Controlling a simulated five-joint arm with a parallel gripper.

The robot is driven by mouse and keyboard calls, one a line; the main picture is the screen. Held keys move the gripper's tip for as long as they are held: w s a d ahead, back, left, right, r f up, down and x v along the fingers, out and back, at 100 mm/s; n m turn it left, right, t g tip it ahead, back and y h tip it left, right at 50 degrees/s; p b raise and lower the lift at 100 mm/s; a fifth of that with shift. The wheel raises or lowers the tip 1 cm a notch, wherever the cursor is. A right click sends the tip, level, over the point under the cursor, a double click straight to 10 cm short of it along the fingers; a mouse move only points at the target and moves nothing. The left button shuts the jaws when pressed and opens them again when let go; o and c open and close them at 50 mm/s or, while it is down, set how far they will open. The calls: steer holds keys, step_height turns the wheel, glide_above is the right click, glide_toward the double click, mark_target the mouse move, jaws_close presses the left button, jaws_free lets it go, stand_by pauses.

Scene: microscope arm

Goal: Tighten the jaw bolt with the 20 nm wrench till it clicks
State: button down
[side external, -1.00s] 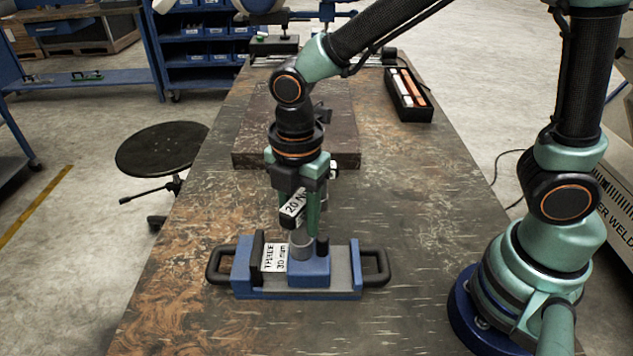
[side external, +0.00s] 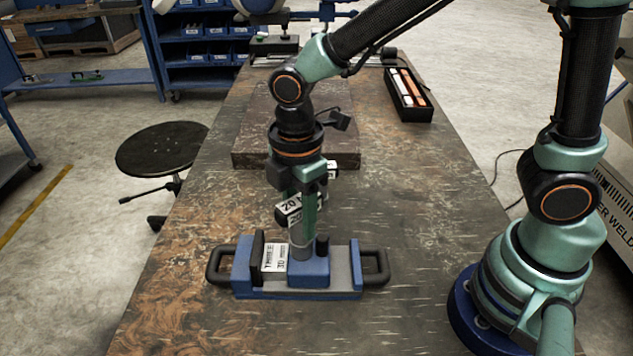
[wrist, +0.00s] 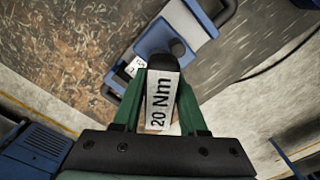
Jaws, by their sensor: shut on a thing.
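The 20 Nm wrench (side external: 289,214), with a white label, is upright in my gripper (side external: 304,207); its label also shows in the wrist view (wrist: 161,103). My gripper's green fingers (wrist: 160,110) are shut on it. The wrench's grey lower end (side external: 301,251) reaches down to the blue jaw of the vise (side external: 309,273). The vise lies on the bench with a black handle at each end and a white label reading 30 mm (side external: 274,258). The jaw bolt is hidden under the wrench. In the wrist view the vise (wrist: 180,30) is partly covered by the wrench.
A dark flat plate (side external: 262,160) lies on the bench behind my gripper. A black tray (side external: 399,108) with white and orange bars stands at the back right. A stool (side external: 162,148) stands left of the bench. The bench around the vise is clear.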

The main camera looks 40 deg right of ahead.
steer(key=shift+m, duration=2)
steer(key=shift+m, duration=2)
steer(key=m, duration=0.4)
